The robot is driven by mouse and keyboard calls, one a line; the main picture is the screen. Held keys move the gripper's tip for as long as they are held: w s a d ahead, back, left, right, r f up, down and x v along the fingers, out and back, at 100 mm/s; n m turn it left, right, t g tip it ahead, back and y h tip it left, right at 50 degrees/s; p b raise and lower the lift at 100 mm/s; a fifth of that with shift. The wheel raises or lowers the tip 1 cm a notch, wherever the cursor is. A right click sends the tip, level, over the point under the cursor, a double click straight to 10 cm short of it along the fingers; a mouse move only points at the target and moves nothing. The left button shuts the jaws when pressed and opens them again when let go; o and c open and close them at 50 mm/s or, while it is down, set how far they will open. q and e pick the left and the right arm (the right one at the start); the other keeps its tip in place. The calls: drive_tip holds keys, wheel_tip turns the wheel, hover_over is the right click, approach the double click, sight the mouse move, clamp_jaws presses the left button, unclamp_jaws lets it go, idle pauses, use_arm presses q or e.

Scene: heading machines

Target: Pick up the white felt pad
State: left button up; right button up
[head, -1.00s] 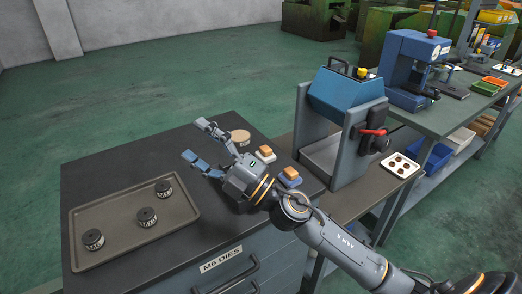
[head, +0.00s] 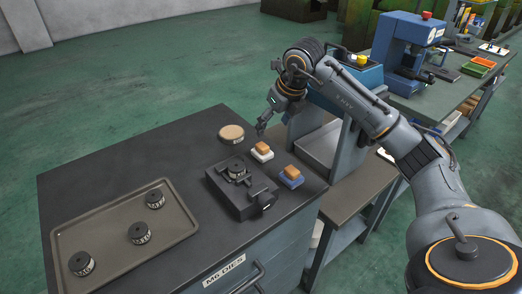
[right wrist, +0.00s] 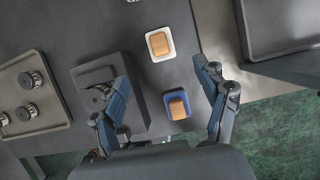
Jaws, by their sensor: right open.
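The white felt pad (head: 262,157) lies on the dark cabinet top near its right side, with a tan block on it. In the right wrist view the white pad (right wrist: 172,46) is at the upper middle, ahead of the fingers. My right gripper (head: 270,122) is open and empty, above and just behind the pad in the head view. In the right wrist view its spread fingers (right wrist: 161,72) flank the space below the pad and touch nothing that I can see. My left gripper is not in view.
A blue pad (head: 291,180) with a similar block lies close by. A dark fixture (head: 259,205) holding a round die stands left of the pads. A round tan-topped item (head: 231,132) is behind. A tray (head: 115,205) with dies is left.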

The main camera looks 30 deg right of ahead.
sight(264, 146)
drive_tip(key=x, duration=0.6)
drive_tip(key=shift+w+f+p, duration=0.1)
drive_tip(key=shift+f+p, duration=0.2)
drive_tip(key=shift+p, duration=0.1)
drive_tip(key=p+x, duration=0.1)
drive_tip(key=x, duration=0.3)
drive_tip(key=shift+f+p, duration=0.35)
drive_tip(key=shift+f, duration=0.1)
drive_tip(key=shift+w+f, duration=0.1)
drive_tip(key=shift+f, duration=0.1)
drive_tip(key=c, duration=1.1)
